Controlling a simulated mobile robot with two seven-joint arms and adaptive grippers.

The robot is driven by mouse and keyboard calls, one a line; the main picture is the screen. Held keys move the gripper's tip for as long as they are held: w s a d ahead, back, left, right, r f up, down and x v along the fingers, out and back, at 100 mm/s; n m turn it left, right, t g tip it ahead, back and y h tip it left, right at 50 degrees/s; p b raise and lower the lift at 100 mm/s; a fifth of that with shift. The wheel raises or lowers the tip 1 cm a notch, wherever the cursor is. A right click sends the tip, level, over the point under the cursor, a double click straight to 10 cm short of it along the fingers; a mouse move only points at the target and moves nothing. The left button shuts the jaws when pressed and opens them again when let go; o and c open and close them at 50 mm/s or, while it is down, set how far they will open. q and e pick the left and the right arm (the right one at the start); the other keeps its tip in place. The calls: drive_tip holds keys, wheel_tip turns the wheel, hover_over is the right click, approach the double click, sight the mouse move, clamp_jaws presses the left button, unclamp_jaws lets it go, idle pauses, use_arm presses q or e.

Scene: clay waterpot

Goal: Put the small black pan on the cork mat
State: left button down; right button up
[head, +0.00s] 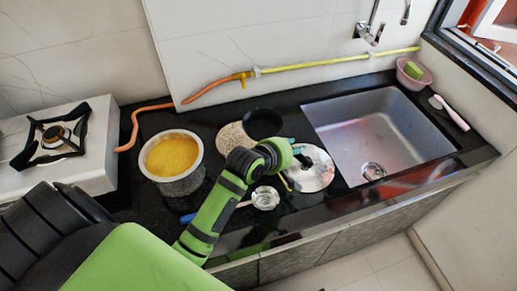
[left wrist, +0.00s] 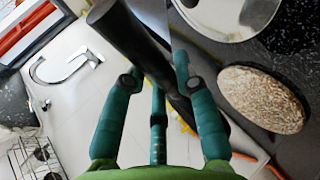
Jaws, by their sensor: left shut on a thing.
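The small black pan (head: 262,123) is dark and round, at the right edge of the speckled tan cork mat (head: 232,138) in the head view, overlapping it in the picture. My left gripper (head: 292,152) is just in front of the pan, partly hidden by its own arm. In the left wrist view my left gripper (left wrist: 158,80) has its teal fingers around a long dark part of the pan (left wrist: 132,38). The cork mat (left wrist: 260,98) lies apart to the right there, with its top bare. I cannot tell whether the pan touches the counter. My right gripper is not in view.
A pot of yellow contents (head: 172,156) stands left of the mat. A shiny lid (head: 314,170) and a small metal ladle (head: 265,198) lie near my arm. The sink (head: 370,130) is to the right, the stove (head: 85,165) to the left.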

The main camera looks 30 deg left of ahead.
use_arm(q)
drive_tip(key=a+f, duration=0.1)
drive_tip(key=a, duration=0.1)
drive_tip(key=a+f, duration=0.2)
drive_tip(key=a, duration=0.1)
drive_tip(key=a+f, duration=0.1)
drive_tip(key=a, duration=0.2)
drive_tip(key=shift+a+f+p, duration=0.2)
drive_tip(key=shift+f+p, duration=0.1)
drive_tip(key=shift+f, duration=0.05)
drive_tip(key=shift+w+f, duration=0.1)
drive_tip(key=shift+f, duration=1.95)
drive_tip(key=c, duration=1)
unclamp_jaws()
drive_tip(key=shift+d+f, duration=0.1)
drive_tip(key=v, duration=1.2)
